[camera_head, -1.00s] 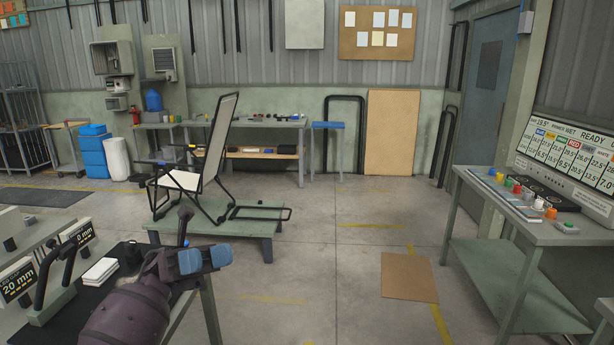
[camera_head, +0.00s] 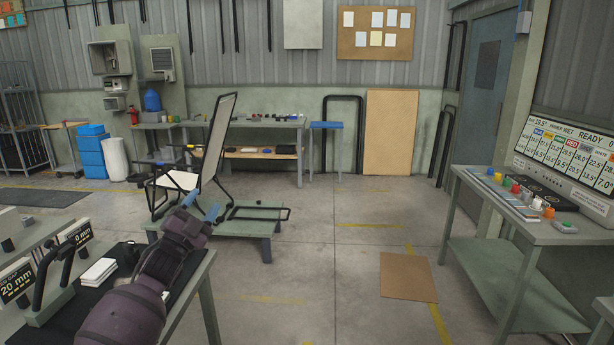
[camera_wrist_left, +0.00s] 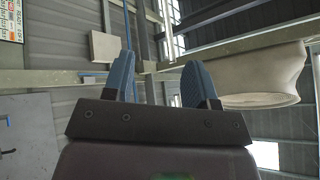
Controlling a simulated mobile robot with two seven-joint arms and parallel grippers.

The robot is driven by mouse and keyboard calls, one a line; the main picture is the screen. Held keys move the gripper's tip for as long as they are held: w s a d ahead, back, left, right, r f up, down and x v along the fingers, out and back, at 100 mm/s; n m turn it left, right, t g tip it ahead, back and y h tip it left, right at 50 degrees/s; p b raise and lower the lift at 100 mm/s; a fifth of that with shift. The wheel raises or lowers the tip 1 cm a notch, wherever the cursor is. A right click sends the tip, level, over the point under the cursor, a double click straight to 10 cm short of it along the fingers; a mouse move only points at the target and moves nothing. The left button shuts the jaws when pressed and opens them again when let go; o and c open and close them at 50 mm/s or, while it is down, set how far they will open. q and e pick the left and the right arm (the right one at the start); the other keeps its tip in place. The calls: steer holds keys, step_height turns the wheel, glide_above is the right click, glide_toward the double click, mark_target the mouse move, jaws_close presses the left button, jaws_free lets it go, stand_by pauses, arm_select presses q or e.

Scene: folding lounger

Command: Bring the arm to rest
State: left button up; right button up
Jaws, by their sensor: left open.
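My left gripper (camera_head: 202,206) has blue fingertips and sits at the end of my dark purple arm, above the right end of the near bench. In the head view it lies in front of the lounger's lower frame and its green platform. In the left wrist view the two blue fingers (camera_wrist_left: 160,82) stand apart with nothing between them, and the wall and roof show beyond. The folding lounger (camera_head: 215,140), with a black frame and pale fabric, stands on the low green platform (camera_head: 240,228) with its back raised. My right gripper is not in view.
The near bench (camera_head: 195,285) at lower left holds gauge units with black handles and a white stack (camera_head: 98,271). A console table (camera_head: 470,185) with a screen stands at right. A brown mat (camera_head: 408,277) lies on the floor. The middle floor is clear.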

arm_select(q)
steer(key=w+a+f+n+g+y, duration=0.4)
steer(key=a+f+n+g+y, duration=0.1)
steer(key=f+n+y, duration=0.5)
steer(key=s+f+n+g+b, duration=0.25)
steer(key=s+f, duration=0.75)
steer(key=f, duration=0.5)
steer(key=s+d+f+g+b, duration=0.1)
steer(key=s+f+b, duration=0.3)
steer(key=s+f, duration=1.2)
steer(key=s+f+n+g+b, duration=0.1)
steer(key=s+f, duration=0.2)
steer(key=s, duration=0.7)
steer(key=s+f+n+g+b, duration=0.1)
steer(key=s+f+b, duration=0.1)
steer(key=s, duration=0.8)
steer(key=shift+s+d+f+n+g, duration=0.35)
steer(key=shift+d+f, duration=0.1)
steer(key=shift+f, duration=0.45)
steer(key=shift+c, duration=0.9)
steer(key=shift+w, duration=0.15)
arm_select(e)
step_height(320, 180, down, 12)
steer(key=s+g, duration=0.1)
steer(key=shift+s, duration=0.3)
